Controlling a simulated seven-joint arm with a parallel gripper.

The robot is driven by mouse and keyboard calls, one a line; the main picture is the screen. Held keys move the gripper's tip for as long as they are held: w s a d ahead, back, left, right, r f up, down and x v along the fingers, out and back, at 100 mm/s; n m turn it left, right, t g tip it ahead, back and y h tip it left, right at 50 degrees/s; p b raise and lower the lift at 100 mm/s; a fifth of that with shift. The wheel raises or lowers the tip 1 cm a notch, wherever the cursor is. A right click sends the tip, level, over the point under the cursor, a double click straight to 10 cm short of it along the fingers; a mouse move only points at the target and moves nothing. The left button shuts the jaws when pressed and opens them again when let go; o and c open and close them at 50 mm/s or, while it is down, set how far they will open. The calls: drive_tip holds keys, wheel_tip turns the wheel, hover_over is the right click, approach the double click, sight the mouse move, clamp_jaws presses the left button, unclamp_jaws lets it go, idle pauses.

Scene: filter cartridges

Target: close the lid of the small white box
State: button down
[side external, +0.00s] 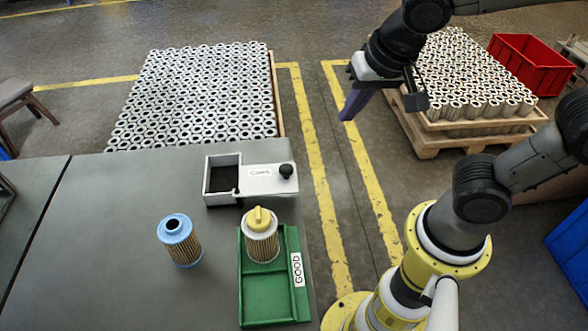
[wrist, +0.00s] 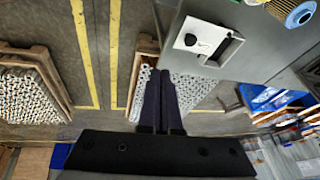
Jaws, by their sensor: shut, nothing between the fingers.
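The small white box (side external: 222,202) sits near the table's far right edge. Its left part is open and dark inside. Its white lid (side external: 262,188), marked CAPS and with a black knob (side external: 286,171), lies to the right of the opening. In the wrist view the box (wrist: 234,51) shows at upper right with its knob (wrist: 190,40). My gripper (side external: 345,118) is shut and empty, raised beyond the table edge, right of the box and apart from it. Its purple fingers (wrist: 160,75) are together in the wrist view.
A green tray (side external: 268,321) marked GOOD holds a yellow-capped filter (side external: 262,244) in front of the box. A blue-capped filter (side external: 180,245) stands to its left. The grey table (side external: 110,240) is clear at left. Pallets of cartridges (side external: 195,95) stand beyond.

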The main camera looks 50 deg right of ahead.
drive_tip(key=w+a+f+n, duration=0.2)
drive_tip(key=a+f, duration=0.1)
drive_tip(key=a, duration=0.3)
drive_tip(key=n+g, duration=0.1)
hover_over(290, 182)
drive_tip(key=s, duration=0.3)
drive_tip(key=f, duration=0.7)
drive_tip(key=a+f, duration=0.1)
drive_tip(key=f, duration=0.3)
drive_tip(key=shift+w+f, duration=0.15)
drive_tip(key=shift+f, duration=0.2)
drive_tip(key=shift+w+d, duration=0.2)
drive_tip(key=shift+w, duration=0.3)
